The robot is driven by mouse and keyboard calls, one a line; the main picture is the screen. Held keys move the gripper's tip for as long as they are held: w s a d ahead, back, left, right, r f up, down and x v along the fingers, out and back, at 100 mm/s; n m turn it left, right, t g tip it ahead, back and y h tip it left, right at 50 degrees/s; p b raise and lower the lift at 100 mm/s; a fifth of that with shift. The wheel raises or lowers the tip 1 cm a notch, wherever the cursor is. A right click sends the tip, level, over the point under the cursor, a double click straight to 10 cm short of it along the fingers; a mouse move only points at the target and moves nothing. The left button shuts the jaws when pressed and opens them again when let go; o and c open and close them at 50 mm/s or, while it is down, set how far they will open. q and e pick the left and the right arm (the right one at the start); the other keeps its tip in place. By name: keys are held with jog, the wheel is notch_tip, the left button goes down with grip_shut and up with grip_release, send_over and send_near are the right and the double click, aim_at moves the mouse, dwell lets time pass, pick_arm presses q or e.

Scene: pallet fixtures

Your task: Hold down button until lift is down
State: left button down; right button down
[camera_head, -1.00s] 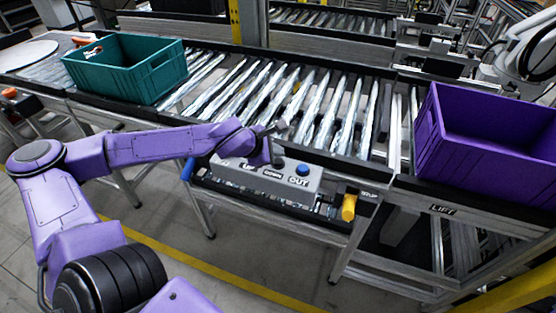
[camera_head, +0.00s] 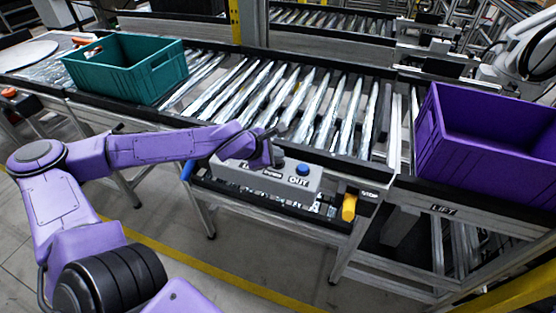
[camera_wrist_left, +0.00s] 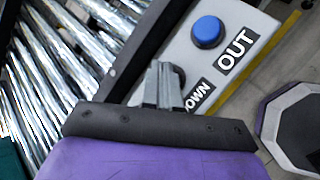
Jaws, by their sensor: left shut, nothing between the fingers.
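The grey button box (camera_head: 235,175) sits on a shelf at the front of the conveyor. It carries labels reading DOWN and OUT, with a blue button (camera_head: 303,169) above OUT. In the left wrist view the blue OUT button (camera_wrist_left: 207,31) is clear of the fingers. My left gripper (camera_head: 274,152) is shut and empty over the box, beside the OUT button, near the DOWN label. Its fingers (camera_wrist_left: 164,78) partly cover that label in the wrist view. The lift (camera_head: 442,210) carries a purple crate (camera_head: 490,155). My right gripper is out of view.
A teal crate (camera_head: 125,70) stands on the roller conveyor (camera_head: 290,95) at left. A yellow-topped knob or handle (camera_head: 349,207) sits right of the box. A blue part (camera_head: 187,170) is at its left end.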

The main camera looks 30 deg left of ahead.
pick_arm(q)
jog(key=shift+f, duration=0.5)
jog(key=shift+r, duration=0.1)
dwell(2.2)
jog(key=shift+r+p, duration=0.85)
notch_tip(320, 180, up, 5)
jog(key=p, duration=0.5)
jog(key=shift+r+p, duration=0.1)
jog(key=shift+p, duration=0.25)
jog(key=shift+s+f, duration=0.1)
jog(key=shift+f, duration=0.1)
